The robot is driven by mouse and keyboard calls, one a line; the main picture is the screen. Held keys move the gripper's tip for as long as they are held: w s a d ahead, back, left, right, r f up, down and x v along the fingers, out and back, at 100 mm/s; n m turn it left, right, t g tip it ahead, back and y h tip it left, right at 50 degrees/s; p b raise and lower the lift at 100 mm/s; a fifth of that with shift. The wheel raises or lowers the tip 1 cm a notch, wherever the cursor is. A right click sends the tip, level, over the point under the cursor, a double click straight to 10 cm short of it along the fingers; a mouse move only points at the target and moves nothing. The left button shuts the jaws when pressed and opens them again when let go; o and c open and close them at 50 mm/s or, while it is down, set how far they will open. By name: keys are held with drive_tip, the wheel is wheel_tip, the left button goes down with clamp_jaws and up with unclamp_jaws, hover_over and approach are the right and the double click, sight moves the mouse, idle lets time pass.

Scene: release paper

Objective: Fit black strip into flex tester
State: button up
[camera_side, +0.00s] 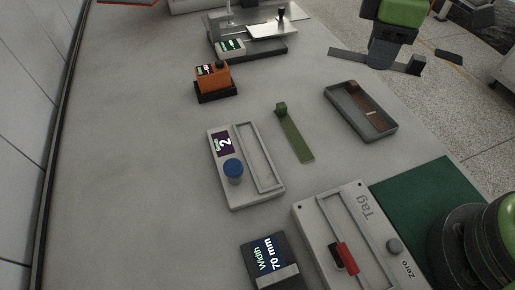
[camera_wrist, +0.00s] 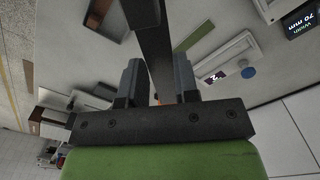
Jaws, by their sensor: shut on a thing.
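My gripper (camera_side: 393,66) is at the upper right of the side view, raised near the table's right edge. It is shut on a long black strip, seen as a dark bar (camera_side: 347,58) left of the fingers. In the wrist view the strip (camera_wrist: 152,40) runs between the two fingers (camera_wrist: 158,82) and on past them. No label names the flex tester. A grey device with a metal plate (camera_side: 270,30) and a small green display stands at the back, left of my gripper; it may be the tester. The strip is apart from it.
A grey tray (camera_side: 391,125) holds a brown strip. A green strip (camera_side: 295,138) lies on the table. An orange device (camera_side: 213,78), a device marked 2 (camera_side: 247,198), a Tag device (camera_side: 308,218) and a width gauge (camera_side: 255,278) stand along the table. The left side is clear.

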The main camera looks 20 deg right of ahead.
drive_tip(key=w+a+f+n, duration=0.2)
drive_tip(key=a+n, duration=0.8)
drive_tip(key=n, duration=1.6)
hover_over(255, 152)
wheel_tip(255, 152, down, 2)
drive_tip(key=f, duration=0.1)
wheel_tip(255, 152, down, 9)
drive_tip(key=shift+f, duration=0.1)
drive_tip(key=shift+f, duration=0.6)
drive_tip(key=o, duration=0.9)
wheel_tip(255, 152, up, 13)
drive_tip(key=shift+r, duration=0.15)
